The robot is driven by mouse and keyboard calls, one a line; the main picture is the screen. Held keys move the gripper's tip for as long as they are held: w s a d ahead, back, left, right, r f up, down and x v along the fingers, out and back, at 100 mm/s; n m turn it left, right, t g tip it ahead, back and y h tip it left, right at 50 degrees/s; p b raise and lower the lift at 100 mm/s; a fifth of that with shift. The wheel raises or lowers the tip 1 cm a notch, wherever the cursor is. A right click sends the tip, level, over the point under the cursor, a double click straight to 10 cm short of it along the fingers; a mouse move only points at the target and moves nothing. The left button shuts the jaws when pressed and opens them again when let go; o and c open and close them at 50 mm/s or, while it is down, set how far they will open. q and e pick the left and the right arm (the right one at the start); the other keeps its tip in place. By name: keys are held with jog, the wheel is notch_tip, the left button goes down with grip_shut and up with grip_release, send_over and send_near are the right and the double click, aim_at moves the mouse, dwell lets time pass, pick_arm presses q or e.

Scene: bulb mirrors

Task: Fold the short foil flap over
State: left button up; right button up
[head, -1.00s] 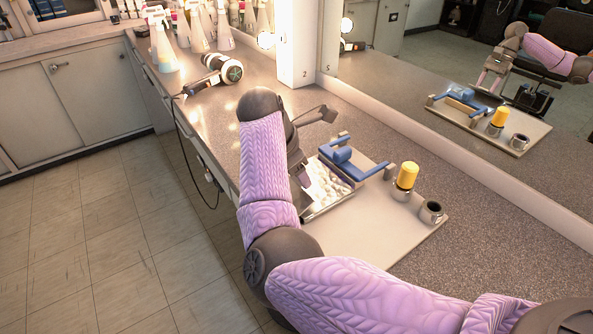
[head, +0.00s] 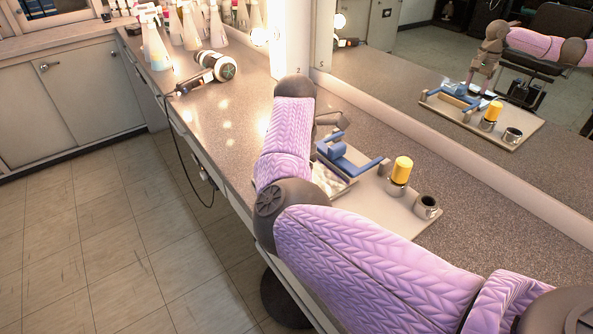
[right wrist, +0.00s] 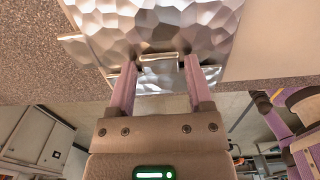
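The shiny, faceted foil sheet (right wrist: 160,25) fills the top of the right wrist view. Its near edge has a small raised fold (right wrist: 158,58) and a foil strip below it; a small tab sticks out at its left. My right gripper (right wrist: 160,66) is open, its two purple fingers apart at the near edge, one on each side of the fold. I cannot tell whether they touch the foil. In the head view my right arm covers the gripper and most of the foil; a corner (head: 330,181) shows. My left gripper is not in view.
The foil lies on a beige board (head: 403,222) with a blue clamp-like tool (head: 345,160), a yellow-topped cylinder (head: 401,172) and a metal cup (head: 427,207). A mirror (head: 420,85) stands behind. A hair dryer (head: 214,67) and spray bottles (head: 158,48) are farther left.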

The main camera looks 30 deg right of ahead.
jog(key=shift+o, duration=1.1)
